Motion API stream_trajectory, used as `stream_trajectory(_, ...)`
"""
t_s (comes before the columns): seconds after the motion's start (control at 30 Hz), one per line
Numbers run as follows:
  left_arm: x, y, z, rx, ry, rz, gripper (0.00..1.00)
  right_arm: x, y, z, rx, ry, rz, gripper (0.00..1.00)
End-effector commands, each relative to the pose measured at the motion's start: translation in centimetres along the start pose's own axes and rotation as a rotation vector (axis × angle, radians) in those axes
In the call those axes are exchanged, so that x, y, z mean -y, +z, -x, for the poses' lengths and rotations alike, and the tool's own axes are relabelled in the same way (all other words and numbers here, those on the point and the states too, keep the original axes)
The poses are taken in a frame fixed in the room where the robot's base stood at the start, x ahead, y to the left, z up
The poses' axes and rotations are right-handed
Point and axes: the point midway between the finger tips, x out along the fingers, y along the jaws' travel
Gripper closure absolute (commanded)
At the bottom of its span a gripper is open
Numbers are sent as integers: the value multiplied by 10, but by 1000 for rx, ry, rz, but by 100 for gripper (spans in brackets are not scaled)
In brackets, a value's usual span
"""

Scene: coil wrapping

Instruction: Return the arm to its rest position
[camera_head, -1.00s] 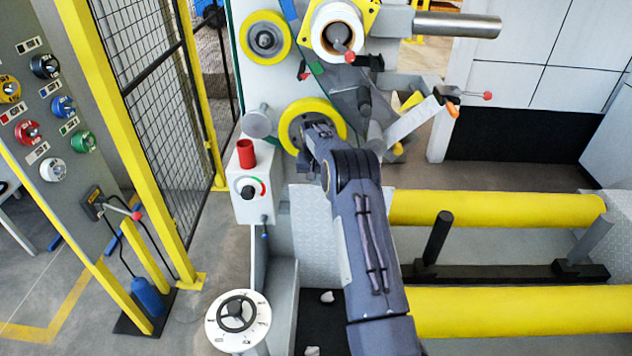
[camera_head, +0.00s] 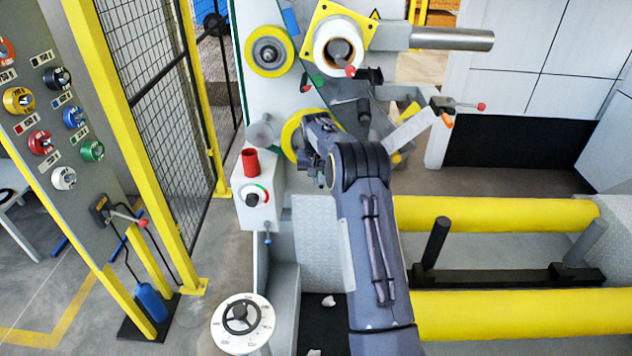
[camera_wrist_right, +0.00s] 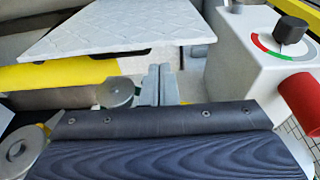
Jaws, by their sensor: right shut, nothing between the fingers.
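My right arm rises from the bottom middle of the head view, and its gripper (camera_head: 318,165) is in front of the lower yellow-rimmed roller (camera_head: 292,132) of the wrapping machine. The arm hides part of that roller. In the right wrist view the two fingers of the gripper (camera_wrist_right: 159,84) lie side by side, shut, with nothing between them. My left arm and gripper are not in view.
A white control box (camera_head: 258,200) with a red cylinder (camera_head: 250,162) and black knob stands just left of the gripper. A handwheel (camera_head: 240,318) is lower left. Yellow rollers (camera_head: 500,214) lie right of the arm.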

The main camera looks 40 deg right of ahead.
Motion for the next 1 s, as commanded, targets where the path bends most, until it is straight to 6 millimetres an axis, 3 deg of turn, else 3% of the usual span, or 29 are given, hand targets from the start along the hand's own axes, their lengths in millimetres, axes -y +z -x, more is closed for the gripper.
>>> stream_trajectory(0.1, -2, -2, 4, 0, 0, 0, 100, -1, 0, 11, 1, 0, 1, 100)
stream_trajectory(0.37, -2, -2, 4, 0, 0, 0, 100, -1, 1, 14, 1, -2, 1, 100)
stream_trajectory(0.47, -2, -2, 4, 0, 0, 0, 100, -1, 5, 29, -1, -22, 3, 100)
stream_trajectory(0.57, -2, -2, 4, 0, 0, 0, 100, -1, 20, 64, -3, -71, 12, 100)
stream_trajectory(0.77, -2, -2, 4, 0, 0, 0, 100, 2, 91, 159, -7, -229, 76, 100)
stream_trajectory(0.9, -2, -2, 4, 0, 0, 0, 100, 3, 162, 211, -18, -336, 148, 100)
stream_trajectory(1.0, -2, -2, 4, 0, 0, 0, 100, 2, 220, 239, -31, -403, 210, 100)
